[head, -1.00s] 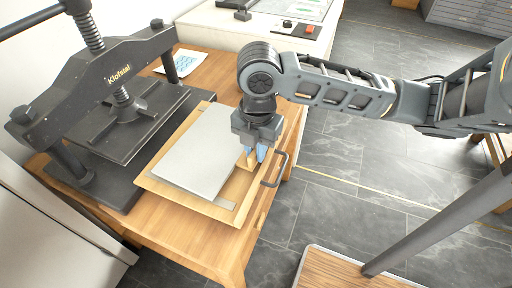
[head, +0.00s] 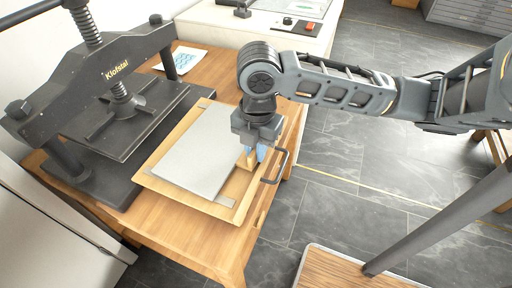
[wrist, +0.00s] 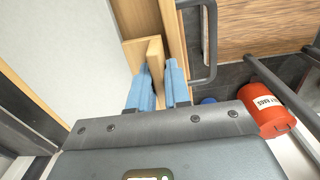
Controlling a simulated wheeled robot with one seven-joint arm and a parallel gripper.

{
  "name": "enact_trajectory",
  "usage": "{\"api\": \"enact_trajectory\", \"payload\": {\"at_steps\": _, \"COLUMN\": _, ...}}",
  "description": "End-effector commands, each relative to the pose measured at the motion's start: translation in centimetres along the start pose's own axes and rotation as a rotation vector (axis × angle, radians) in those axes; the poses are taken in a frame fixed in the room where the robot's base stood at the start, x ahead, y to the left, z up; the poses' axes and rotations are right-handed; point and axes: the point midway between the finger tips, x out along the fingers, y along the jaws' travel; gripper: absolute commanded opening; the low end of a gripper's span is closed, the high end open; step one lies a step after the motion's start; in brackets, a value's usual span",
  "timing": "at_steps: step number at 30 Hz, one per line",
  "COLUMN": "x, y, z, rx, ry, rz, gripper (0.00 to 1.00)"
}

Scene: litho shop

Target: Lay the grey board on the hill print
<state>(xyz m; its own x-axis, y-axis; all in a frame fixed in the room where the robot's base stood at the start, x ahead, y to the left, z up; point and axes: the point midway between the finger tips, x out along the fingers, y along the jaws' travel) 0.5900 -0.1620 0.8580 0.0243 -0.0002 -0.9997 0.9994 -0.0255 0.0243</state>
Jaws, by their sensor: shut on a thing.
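The grey board (head: 196,150) lies flat over a shallow wooden tray or base (head: 158,187) on the wooden table. It also fills the left of the wrist view (wrist: 80,50). My gripper (head: 253,157) is at the board's right side, pointing down. In the wrist view its blue fingers (wrist: 158,88) are shut on an upright wooden tab (wrist: 154,62) beside the board's edge. I cannot tell how the tab joins the board.
A black screw press (head: 110,100) stands left of the tray. A sheet with blue marks (head: 182,61) lies behind. A red container (wrist: 266,106) shows on the right in the wrist view. Open floor lies right of the table.

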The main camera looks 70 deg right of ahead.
Motion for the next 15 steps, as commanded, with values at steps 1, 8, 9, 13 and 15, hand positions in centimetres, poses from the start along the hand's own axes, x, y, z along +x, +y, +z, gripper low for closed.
{"api": "enact_trajectory", "payload": {"at_steps": 1, "x": -0.04, "y": 0.02, "z": 0.01, "rx": 0.0, "ry": 0.0, "rz": 0.001, "gripper": 0.18}}
{"api": "enact_trajectory", "payload": {"at_steps": 8, "x": -0.03, "y": 0.01, "z": 0.01, "rx": 0.0, "ry": 0.0, "rz": 0.001, "gripper": 0.4}}
{"api": "enact_trajectory", "payload": {"at_steps": 9, "x": -0.02, "y": 0.01, "z": 0.02, "rx": 0.0, "ry": 0.0, "rz": 0.001, "gripper": 0.44}}
{"api": "enact_trajectory", "payload": {"at_steps": 13, "x": -0.02, "y": 0.01, "z": 0.02, "rx": 0.0, "ry": 0.0, "rz": 0.001, "gripper": 0.47}}
{"api": "enact_trajectory", "payload": {"at_steps": 15, "x": -0.02, "y": 0.01, "z": 0.02, "rx": 0.0, "ry": 0.0, "rz": 0.001, "gripper": 0.47}}
